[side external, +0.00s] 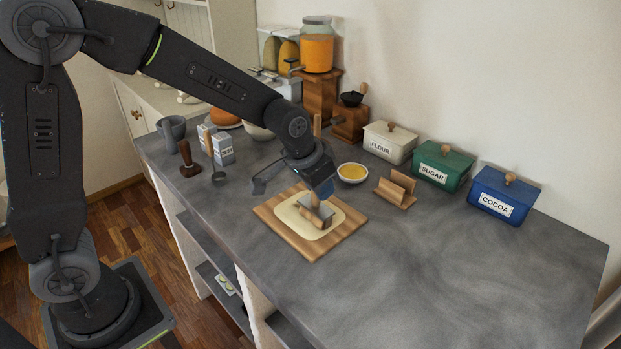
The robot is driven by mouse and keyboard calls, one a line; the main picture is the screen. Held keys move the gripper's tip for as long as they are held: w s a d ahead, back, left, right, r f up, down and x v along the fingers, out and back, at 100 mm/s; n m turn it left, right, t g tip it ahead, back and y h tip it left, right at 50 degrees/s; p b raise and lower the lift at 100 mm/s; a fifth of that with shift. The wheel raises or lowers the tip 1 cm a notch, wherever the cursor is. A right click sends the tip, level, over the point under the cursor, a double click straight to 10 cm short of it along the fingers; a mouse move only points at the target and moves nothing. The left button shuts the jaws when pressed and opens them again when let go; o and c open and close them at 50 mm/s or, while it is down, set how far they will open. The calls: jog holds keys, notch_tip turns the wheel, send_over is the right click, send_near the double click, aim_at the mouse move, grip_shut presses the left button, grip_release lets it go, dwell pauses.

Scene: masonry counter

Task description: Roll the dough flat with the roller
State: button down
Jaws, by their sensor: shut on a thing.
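The dough (290,218) is a pale, flat, rounded slab on a striped wooden board (325,246) in the middle of the counter. My gripper (321,197) points down over the board and is shut on the roller (312,216). The roller is wooden with a grey part near the jaws, and it is at the dough's surface. The jaws hide part of it, and I cannot tell how firmly it touches the dough.
A yellow-filled bowl (352,173) and a wooden stand (396,190) are behind the board. Flour (389,143), sugar (442,165) and cocoa (503,194) boxes line the wall. A tamper (188,161) and cartons (221,148) stand left. The right counter is clear.

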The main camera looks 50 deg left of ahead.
jog(key=shift+d, duration=0.85)
jog(key=shift+w+d+f, duration=0.1)
jog(key=shift+w+d, duration=0.25)
jog(key=shift+w, duration=0.05)
jog(key=shift+w+a, duration=0.2)
jog(key=shift+a, duration=5.35)
jog(key=shift+w, duration=0.25)
jog(key=shift+w+d, duration=0.15)
jog(key=shift+w, duration=0.15)
jog(key=shift+d, duration=5.3)
jog(key=shift+d+r, duration=0.15)
jog(key=shift+r, duration=0.05)
notch_tip(320, 180, up, 8)
